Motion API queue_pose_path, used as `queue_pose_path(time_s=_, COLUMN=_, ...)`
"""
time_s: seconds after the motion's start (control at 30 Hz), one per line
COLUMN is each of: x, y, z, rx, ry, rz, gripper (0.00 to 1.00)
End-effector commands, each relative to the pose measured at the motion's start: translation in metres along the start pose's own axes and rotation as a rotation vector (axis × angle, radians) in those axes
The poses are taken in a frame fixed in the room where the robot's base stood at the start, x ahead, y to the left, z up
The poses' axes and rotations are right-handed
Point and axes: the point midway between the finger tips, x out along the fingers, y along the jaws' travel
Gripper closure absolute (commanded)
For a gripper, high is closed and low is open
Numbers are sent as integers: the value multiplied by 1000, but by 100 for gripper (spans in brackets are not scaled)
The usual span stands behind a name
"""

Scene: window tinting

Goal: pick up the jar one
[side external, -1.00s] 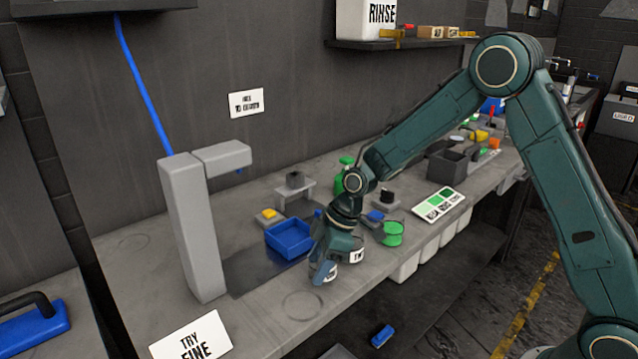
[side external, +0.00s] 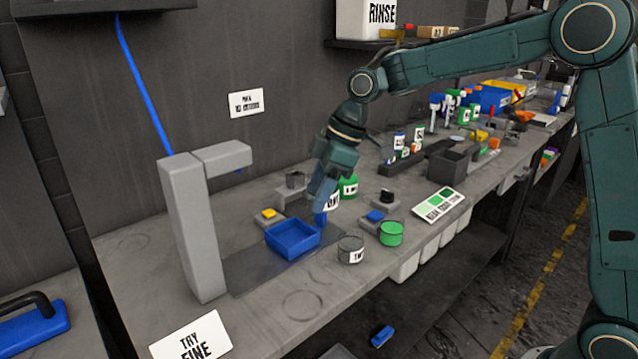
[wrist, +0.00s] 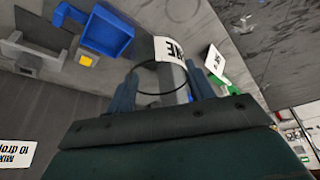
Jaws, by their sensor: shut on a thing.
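Jar one, a clear grey jar with a white label (side external: 333,203), is between the fingers of my gripper (side external: 325,190) in the side view, mostly hidden by them. The wrist view shows its round rim and its label reading ONE (wrist: 168,48) between the fingers of my gripper (wrist: 160,90), which is shut on it. In the side view the gripper and jar are raised above the bench, behind the blue tray's right end.
A blue tray (side external: 293,238) lies left of the gripper, with a grey post (side external: 190,225) beyond. A green tub (side external: 391,233), a block with a blue top (side external: 375,217) and a green-labelled jar (side external: 349,187) stand nearby. The front left bench is mostly clear.

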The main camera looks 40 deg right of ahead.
Motion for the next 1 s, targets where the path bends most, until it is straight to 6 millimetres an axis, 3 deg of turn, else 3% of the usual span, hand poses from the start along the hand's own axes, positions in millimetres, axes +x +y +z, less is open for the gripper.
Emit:
queue_pose_path(time_s=0.27, x=-13, y=0, z=-5, rx=0, ry=0, rz=1, gripper=71)
queue_pose_path(time_s=1.0, x=-10, y=1, z=-4, rx=41, ry=-1, rz=16, gripper=71)
